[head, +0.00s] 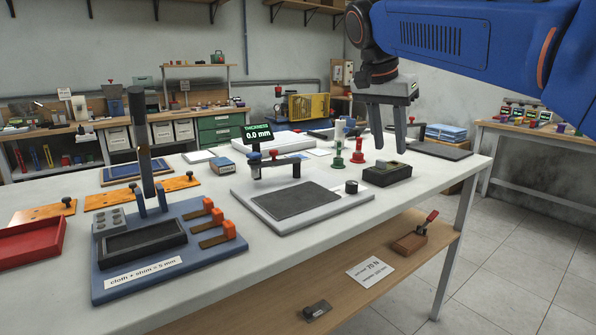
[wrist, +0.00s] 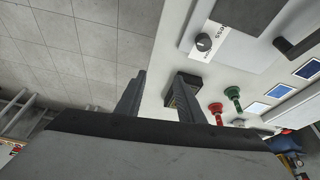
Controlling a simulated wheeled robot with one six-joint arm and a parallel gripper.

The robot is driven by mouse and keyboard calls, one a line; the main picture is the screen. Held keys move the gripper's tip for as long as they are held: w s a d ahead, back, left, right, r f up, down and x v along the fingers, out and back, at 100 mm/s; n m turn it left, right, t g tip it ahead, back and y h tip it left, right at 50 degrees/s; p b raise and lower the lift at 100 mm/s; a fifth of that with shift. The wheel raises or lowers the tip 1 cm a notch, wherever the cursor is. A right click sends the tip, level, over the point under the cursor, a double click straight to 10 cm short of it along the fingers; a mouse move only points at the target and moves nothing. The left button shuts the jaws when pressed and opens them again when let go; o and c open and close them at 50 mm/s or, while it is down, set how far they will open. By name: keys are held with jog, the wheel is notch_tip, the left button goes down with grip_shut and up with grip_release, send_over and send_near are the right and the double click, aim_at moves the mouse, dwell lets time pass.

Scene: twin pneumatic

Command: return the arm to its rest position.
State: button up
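My gripper (head: 387,140) hangs from the blue arm at the upper right of the head view, fingers pointing down. Its two fingers are apart, with nothing held between them. It appears above the right end of the white table (head: 430,176), near a small black open box (head: 387,174); the exact height is hard to tell. In the wrist view the gripper's fingers (wrist: 158,98) also stand apart. The black box (wrist: 181,88) shows there, partly hidden behind the right finger.
On the table stand a thickness gauge (head: 297,200), a blue fixture (head: 170,255), a red tray (head: 30,243), and green (head: 338,156) and red (head: 358,152) stamps. A lower shelf (head: 300,285) holds a red-handled tool (head: 415,237). Tiled floor is free at the right.

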jog(key=s+d+f+n+y, duration=0.1)
jog(key=s+d+f+n, duration=0.1)
jog(key=s+f, duration=0.7)
jog(key=s+d+f+n+t+y, duration=0.1)
jog(key=s+d+f+n, duration=0.2)
jog(key=s+f, duration=0.6)
jog(key=s+d+f+n+t+y, duration=0.1)
jog(key=s+d+f+n, duration=0.2)
jog(key=s+f, duration=0.7)
notch_tip(320, 180, down, 3)
jog(key=shift+d+f+n, duration=0.2)
jog(key=shift+n, duration=0.5)
